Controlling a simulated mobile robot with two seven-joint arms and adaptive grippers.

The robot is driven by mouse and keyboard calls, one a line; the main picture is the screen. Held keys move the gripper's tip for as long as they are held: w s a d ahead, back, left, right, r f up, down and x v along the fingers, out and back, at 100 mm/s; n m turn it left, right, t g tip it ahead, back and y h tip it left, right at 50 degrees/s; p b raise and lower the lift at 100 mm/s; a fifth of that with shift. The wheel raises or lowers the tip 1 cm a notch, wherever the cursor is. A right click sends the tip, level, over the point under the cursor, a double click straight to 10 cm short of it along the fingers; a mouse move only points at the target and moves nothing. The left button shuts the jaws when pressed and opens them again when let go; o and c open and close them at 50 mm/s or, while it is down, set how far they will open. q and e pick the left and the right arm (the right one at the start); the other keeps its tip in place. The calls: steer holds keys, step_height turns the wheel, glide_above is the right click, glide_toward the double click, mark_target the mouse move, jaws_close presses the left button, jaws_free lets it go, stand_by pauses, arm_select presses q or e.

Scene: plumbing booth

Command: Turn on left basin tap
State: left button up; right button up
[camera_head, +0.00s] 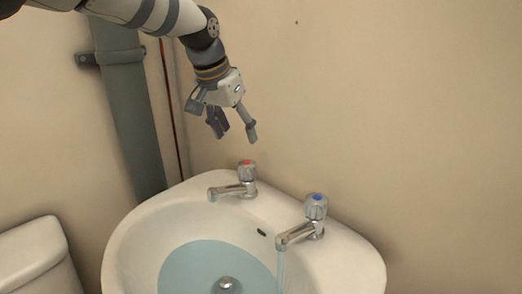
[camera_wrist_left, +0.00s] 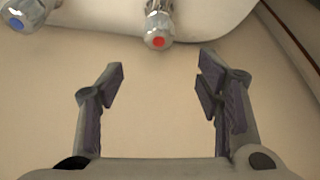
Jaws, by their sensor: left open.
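The left basin tap (camera_head: 240,180) is chrome with a red-marked knob on top, at the back left of the white basin (camera_head: 120,245). Its red-marked knob (camera_wrist_left: 158,30) also shows at the top of the left wrist view. A bit of blue shows at its spout mouth, but no stream is visible below it. My left gripper (camera_head: 233,130) is open and empty, above the left tap and apart from it. In the left wrist view its two fingers (camera_wrist_left: 160,72) are spread below the knob, with bare wall between them. My right gripper is not in view.
The right tap (camera_head: 305,225), blue-marked, stands beside the left one, with water running from its spout into the bluish water (camera_head: 200,265) in the basin. A grey pipe (camera_head: 130,120) runs down the wall at left. A white cistern (camera_head: 32,255) is at lower left.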

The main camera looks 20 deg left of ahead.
arm_select(q)
glide_above(246, 163)
steer(key=s, duration=0.3)
step_height(246, 163, down, 5)
steer(key=shift+w+a+f+b, duration=0.15)
steer(key=shift+f+b, duration=0.05)
steer(key=shift+b, duration=0.15)
steer(key=x, duration=0.5)
steer(key=shift+w+f+b, duration=0.1)
steer(key=shift+w+b, duration=0.05)
steer(key=shift+b, duration=0.15)
steer(key=shift+w+f, duration=0.25)
steer(key=shift+f, duration=0.1)
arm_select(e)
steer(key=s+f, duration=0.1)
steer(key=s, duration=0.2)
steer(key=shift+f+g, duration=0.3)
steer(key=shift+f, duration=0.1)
arm_select(q)
steer(key=shift+c, duration=0.6)
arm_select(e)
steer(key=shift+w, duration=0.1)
arm_select(q)
steer(key=c, duration=1)
